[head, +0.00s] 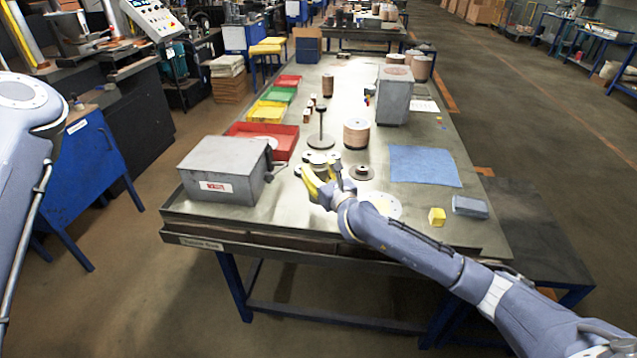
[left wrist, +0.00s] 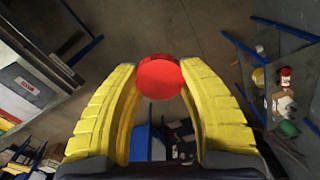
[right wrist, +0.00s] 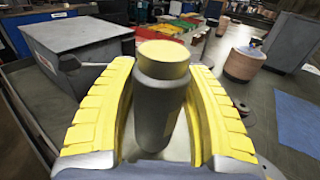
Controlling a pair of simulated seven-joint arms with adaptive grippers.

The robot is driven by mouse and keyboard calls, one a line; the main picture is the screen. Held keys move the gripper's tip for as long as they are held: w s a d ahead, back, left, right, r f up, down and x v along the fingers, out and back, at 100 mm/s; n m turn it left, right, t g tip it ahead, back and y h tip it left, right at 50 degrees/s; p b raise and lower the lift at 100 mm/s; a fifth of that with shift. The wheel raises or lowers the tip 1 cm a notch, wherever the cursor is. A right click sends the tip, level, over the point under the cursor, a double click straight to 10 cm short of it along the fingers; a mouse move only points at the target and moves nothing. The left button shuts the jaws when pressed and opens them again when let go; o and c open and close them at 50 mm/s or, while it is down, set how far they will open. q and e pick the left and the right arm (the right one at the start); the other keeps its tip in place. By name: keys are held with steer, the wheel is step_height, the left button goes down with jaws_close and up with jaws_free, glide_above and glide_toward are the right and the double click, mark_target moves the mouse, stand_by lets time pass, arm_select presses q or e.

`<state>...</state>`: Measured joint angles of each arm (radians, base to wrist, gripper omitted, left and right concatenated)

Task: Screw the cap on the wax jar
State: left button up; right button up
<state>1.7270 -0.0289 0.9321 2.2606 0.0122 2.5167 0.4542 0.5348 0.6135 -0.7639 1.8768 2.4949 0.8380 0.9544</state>
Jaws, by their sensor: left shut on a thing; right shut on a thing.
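A round red cap (left wrist: 160,77) sits between the yellow fingertips of my left gripper (left wrist: 160,92) in the left wrist view. That gripper is shut on it, and floor shows beyond. My left gripper is outside the head view, where only part of my left arm shows at the left edge. The wax jar (right wrist: 158,105) is a dark grey cylinder with a pale yellow top, uncapped, in the right wrist view. My right gripper (head: 320,178) is shut around its body over the front of the workbench. The jar is hard to make out in the head view.
A grey box (head: 225,165) stands left of my right gripper on the bench (head: 300,225). A blue cloth (head: 425,165) and a yellow cube (head: 436,216) lie right.

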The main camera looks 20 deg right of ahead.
steer(key=shift+f, duration=2.1)
steer(key=shift+f, duration=0.1)
steer(key=o, duration=1.5)
steer(key=shift+f, duration=0.1)
steer(key=shift+r, duration=0.2)
steer(key=s, duration=0.4)
steer(key=s+d, duration=0.1)
steer(key=s, duration=0.7)
steer(key=shift+d+r, duration=0.1)
steer(key=shift+d, duration=0.25)
